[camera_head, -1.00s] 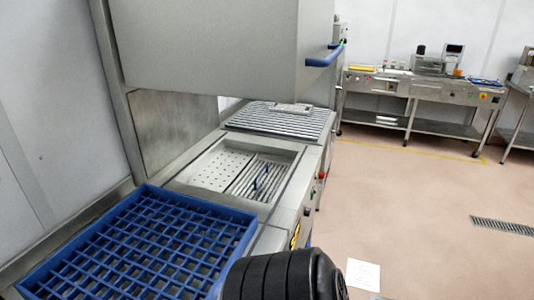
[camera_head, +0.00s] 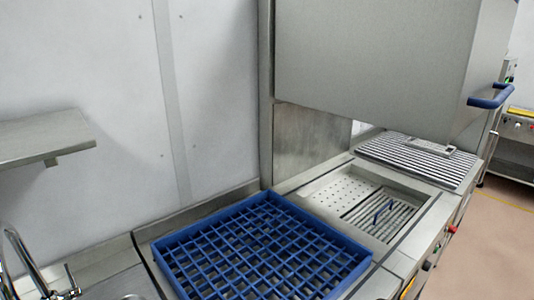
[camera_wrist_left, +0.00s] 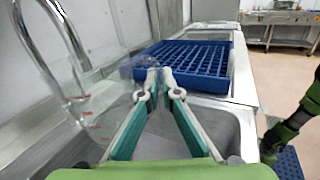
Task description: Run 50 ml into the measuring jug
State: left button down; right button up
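A clear measuring jug (camera_wrist_left: 93,112) with red marks shows at the left of the left wrist view, below the curved metal tap (camera_wrist_left: 72,35). The tap spout ends close above or over the jug; which one I cannot tell. My left gripper (camera_wrist_left: 159,76) has its teal-padded fingers drawn close together at the tips, on a clear part of the jug, perhaps its handle. Any water in the jug cannot be made out. The tap (camera_head: 22,258) also stands at the lower left of the head view, where neither gripper shows.
A steel sink (camera_wrist_left: 225,125) lies below the gripper. A blue grid rack (camera_head: 262,250) sits on the counter to the right of the tap. Beyond it is the hooded machine (camera_head: 375,65) with a blue handle. A steel shelf (camera_head: 45,140) is on the wall above the tap.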

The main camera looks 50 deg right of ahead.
pick_arm(q)
jog(key=shift+d+f+t, duration=0.1)
jog(key=shift+f+t, duration=0.2)
jog(key=shift+f, duration=0.05)
notch_tip(320, 180, down, 6)
jog(key=s+a+n+t+y, duration=0.1)
jog(key=a+n+t+y, duration=0.1)
jog(key=n+t+y, duration=0.4)
jog(key=s+a+r+n+t+y, duration=0.1)
jog(key=s+a+n+t+y, duration=0.2)
jog(key=a, duration=0.4)
jog(key=s+a+n+t+y+b, duration=0.1)
jog(key=s+a+n+t+y, duration=0.1)
jog(key=a+n+y, duration=0.4)
jog(key=shift+s+a+r+t+y, duration=0.4)
jog(key=shift+a+t+y, duration=0.45)
jog(key=shift+y, duration=0.35)
jog(key=shift+s, duration=0.1)
